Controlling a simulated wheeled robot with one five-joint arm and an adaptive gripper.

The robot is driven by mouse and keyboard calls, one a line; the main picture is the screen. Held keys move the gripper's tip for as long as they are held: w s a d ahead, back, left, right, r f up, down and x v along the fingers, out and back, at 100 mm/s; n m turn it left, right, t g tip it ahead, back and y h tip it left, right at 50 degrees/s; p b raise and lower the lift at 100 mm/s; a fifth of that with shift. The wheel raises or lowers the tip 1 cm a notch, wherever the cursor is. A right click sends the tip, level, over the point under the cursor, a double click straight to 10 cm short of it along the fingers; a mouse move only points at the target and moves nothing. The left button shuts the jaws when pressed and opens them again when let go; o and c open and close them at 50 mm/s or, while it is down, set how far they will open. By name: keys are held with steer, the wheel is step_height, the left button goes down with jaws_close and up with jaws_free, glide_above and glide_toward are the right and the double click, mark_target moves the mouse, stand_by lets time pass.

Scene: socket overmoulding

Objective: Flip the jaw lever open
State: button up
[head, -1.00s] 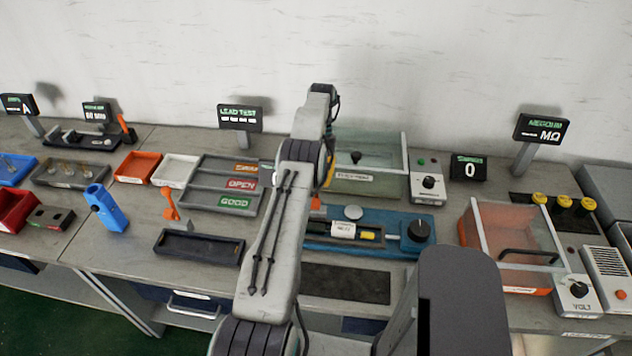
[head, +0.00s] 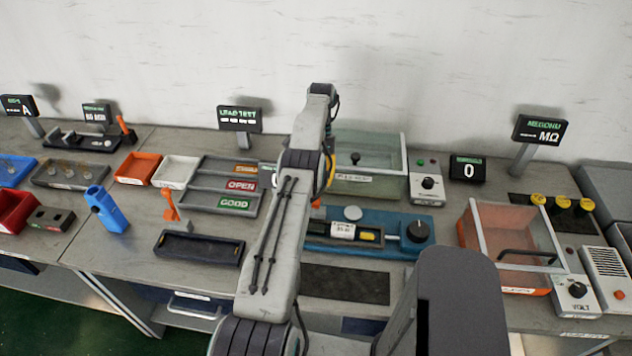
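A blue test fixture (head: 400,247) sits on the bench right of my arm, with a black knob, a round grey button and a labelled block with a yellow part. A small orange piece (head: 317,204) shows at its left end, mostly hidden by my arm; I cannot tell if it is the jaw lever. Another orange lever (head: 169,205) stands upright on a small grey base, left of my arm. A third orange lever (head: 126,129) stands tilted on a black fixture (head: 85,140) at the back left. My gripper is not visible; my arm links cover that area.
A dark empty tray (head: 198,249) lies left of my arm, behind the front edge. A sorting tray (head: 207,200) and a clear-lidded box (head: 372,185) stand behind. A clear-covered box (head: 480,240) stands right. A black mat (head: 345,284) lies clear in front of the blue fixture.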

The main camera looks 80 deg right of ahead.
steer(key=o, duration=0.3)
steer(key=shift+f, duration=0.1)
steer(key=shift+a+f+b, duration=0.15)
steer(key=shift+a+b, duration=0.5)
steer(key=shift+b, duration=0.15)
